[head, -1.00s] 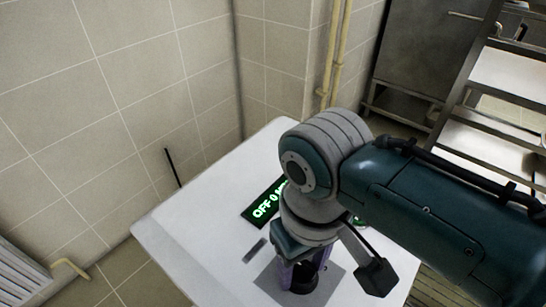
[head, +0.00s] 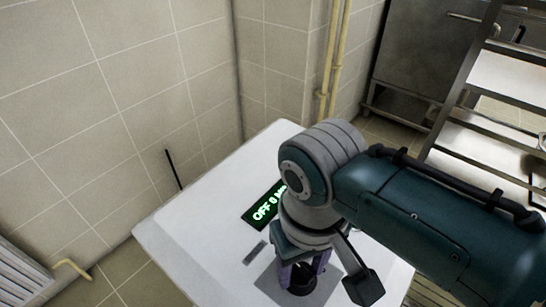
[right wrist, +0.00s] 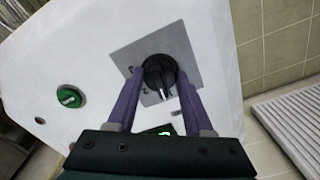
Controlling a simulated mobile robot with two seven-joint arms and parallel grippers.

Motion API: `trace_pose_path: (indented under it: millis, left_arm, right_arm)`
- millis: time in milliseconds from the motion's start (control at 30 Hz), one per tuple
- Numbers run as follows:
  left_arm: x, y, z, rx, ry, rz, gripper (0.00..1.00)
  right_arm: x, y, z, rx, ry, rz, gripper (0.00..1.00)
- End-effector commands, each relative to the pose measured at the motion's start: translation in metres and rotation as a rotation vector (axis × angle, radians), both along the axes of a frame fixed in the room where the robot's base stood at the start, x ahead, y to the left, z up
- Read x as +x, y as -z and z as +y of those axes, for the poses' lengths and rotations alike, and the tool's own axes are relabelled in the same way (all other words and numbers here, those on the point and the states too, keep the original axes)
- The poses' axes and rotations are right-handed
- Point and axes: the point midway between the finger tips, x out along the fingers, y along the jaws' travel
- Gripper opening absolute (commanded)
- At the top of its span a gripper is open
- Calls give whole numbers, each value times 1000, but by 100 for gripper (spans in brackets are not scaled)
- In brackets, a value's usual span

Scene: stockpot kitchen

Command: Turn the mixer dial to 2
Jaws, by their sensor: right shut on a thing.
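The mixer dial (right wrist: 159,68) is a round black knob on a grey square plate (right wrist: 187,45) set in a white panel. A pale mark shows on its lower edge in the right wrist view. The dial also shows in the head view (head: 301,287), partly covered. My right gripper (head: 302,273) points down at it, with its purple fingers on either side of the knob, shut on it. A small display (head: 264,207) on the panel shows green text starting "OFF 0"; my wrist covers the rest. My left gripper is not in view.
A green round knob (right wrist: 70,97) sits on the same white panel (head: 205,232), apart from the dial. A short grey slot or mark (head: 255,252) lies left of the gripper. Tiled walls stand behind, and a metal rack (head: 497,125) stands at the right.

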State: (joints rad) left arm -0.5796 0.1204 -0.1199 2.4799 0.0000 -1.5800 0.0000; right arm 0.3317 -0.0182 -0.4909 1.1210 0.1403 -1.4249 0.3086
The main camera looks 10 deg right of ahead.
Motion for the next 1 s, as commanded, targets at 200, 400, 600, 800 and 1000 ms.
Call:
trace_pose_path:
  millis: [200,400,600,800,1000]
  left_arm:
    - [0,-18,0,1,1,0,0]
    - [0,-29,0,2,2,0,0]
    - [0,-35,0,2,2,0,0]
    - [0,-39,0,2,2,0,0]
    - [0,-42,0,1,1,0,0]
  right_arm:
    - [-1,-3,0,1,181,3,0]
    - [-1,-3,1,1,373,3,0]
    - [0,-2,1,1,558,2,0]
    - [0,-1,1,1,715,2,0]
    - [0,0,0,0,828,0,0]
